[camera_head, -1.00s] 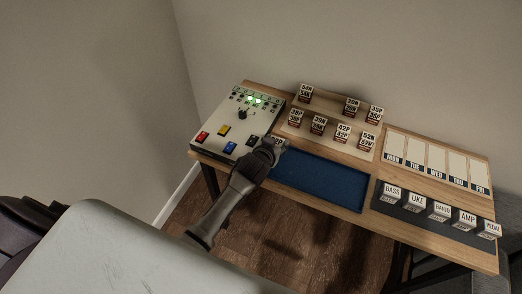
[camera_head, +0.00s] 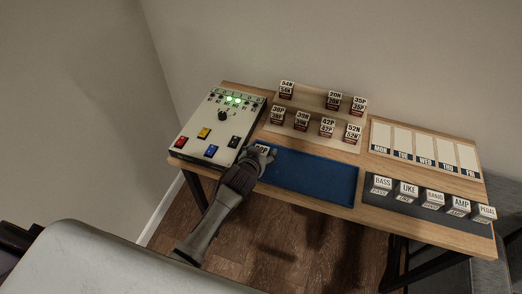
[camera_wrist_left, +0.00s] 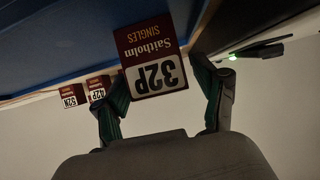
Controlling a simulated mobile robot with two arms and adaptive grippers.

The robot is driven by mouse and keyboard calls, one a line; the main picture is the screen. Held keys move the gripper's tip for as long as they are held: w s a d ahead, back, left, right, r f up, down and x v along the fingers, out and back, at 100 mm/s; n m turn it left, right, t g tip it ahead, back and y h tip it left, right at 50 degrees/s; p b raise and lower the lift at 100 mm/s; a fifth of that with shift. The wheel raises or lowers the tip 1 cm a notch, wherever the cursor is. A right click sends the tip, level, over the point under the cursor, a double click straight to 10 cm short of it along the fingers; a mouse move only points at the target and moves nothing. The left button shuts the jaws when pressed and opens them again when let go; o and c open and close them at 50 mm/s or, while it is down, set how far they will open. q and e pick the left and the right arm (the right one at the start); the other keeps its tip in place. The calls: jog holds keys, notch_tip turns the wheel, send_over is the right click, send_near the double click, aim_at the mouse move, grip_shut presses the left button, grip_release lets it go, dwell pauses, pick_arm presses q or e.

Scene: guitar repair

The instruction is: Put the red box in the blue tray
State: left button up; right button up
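My left gripper (camera_head: 264,153) is at the left end of the blue tray (camera_head: 310,178). It is shut on a small dark red and white box (camera_wrist_left: 155,55) marked 32P. In the left wrist view the fingers (camera_wrist_left: 165,95) lie on both sides of the box, and the label is upside down. The blue tray (camera_wrist_left: 60,30) shows behind the box there. In the head view the box (camera_head: 262,149) is mostly hidden by the gripper. The tray looks empty. My right gripper is out of view.
Several similar red and white boxes (camera_head: 327,126) stand on a stepped wooden rack (camera_head: 300,102) behind the tray. A panel (camera_head: 222,130) with coloured buttons and green lights is at the left. Labelled blocks (camera_head: 408,190) and a weekday board (camera_head: 425,150) are at the right.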

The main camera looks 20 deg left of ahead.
pick_arm(q)
jog(key=shift+r, duration=0.3)
jog(key=shift+s, duration=0.3)
jog(key=v, duration=1.2)
jog(key=s+f+m+g, duration=0.1)
jog(key=s+f+g, duration=0.3)
jog(key=f, duration=1)
jog(key=s+f+m+g, duration=0.1)
jog(key=s+f, duration=0.5)
jog(key=f, duration=0.7)
jog(key=s+a+f+g, duration=0.2)
jog(key=s+f, duration=0.4)
jog(key=s, duration=0.4)
jog(key=s+a+f+g, duration=0.2)
jog(key=s+f, duration=0.4)
jog(key=s, duration=0.4)
jog(key=s+a+f+g, duration=0.2)
jog(key=s+f, duration=0.4)
jog(key=s, duration=0.4)
jog(key=shift+a, duration=0.25)
